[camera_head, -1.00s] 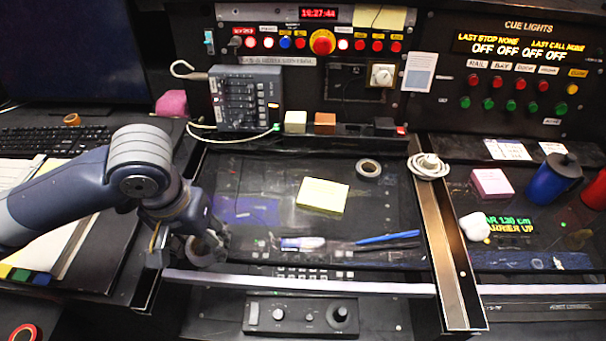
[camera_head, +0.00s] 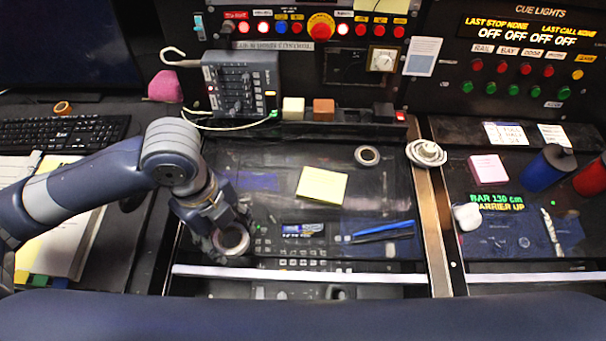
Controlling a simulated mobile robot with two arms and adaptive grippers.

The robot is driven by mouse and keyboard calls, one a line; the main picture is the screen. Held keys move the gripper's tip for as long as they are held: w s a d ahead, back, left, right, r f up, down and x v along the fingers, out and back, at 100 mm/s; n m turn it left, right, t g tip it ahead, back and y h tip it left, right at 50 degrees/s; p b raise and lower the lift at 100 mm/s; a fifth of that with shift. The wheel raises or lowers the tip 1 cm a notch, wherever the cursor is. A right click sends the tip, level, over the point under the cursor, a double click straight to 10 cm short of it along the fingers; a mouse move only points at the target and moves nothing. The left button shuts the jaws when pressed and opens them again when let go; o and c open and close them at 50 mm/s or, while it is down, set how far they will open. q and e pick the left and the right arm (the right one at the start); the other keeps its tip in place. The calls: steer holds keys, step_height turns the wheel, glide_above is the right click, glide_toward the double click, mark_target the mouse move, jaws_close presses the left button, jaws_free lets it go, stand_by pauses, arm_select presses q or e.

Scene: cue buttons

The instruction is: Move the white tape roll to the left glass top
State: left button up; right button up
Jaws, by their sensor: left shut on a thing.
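My left gripper (camera_head: 222,232) is shut on a white tape roll (camera_head: 234,250) at the lower left of the left glass top (camera_head: 280,205). The roll shows as a pale ring with a dark centre, partly covered by the fingers. It is over or on the glass; I cannot tell whether it touches. A second, greyish-white ring-shaped roll (camera_head: 367,155) lies at the back right of the same glass. My right gripper is not in view.
A yellow note pad (camera_head: 321,185) and blue pens (camera_head: 383,231) lie on the left glass. A brown divider (camera_head: 433,225) with a coiled white cable (camera_head: 426,153) separates it from the right glass. A pale rail (camera_head: 300,275) runs along the front.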

arm_select(q)
steer(key=m, duration=0.2)
steer(key=s+m, duration=0.1)
steer(key=shift+d+r+p, duration=0.25)
steer(key=shift+d+p, duration=0.1)
steer(key=shift+s+m, duration=0.2)
steer(key=shift+m, duration=0.3)
steer(key=shift+w, duration=0.15)
steer(key=w+p, duration=0.1)
steer(key=w, duration=0.3)
steer(key=shift+w+f, duration=0.15)
steer(key=shift+w, duration=0.25)
steer(key=p, duration=0.3)
glide_above(247, 188)
steer(key=shift+w+a+f, duration=0.1)
steer(key=shift+f, duration=0.5)
steer(key=shift+f+p, duration=0.5)
steer(key=shift+f, duration=1.35)
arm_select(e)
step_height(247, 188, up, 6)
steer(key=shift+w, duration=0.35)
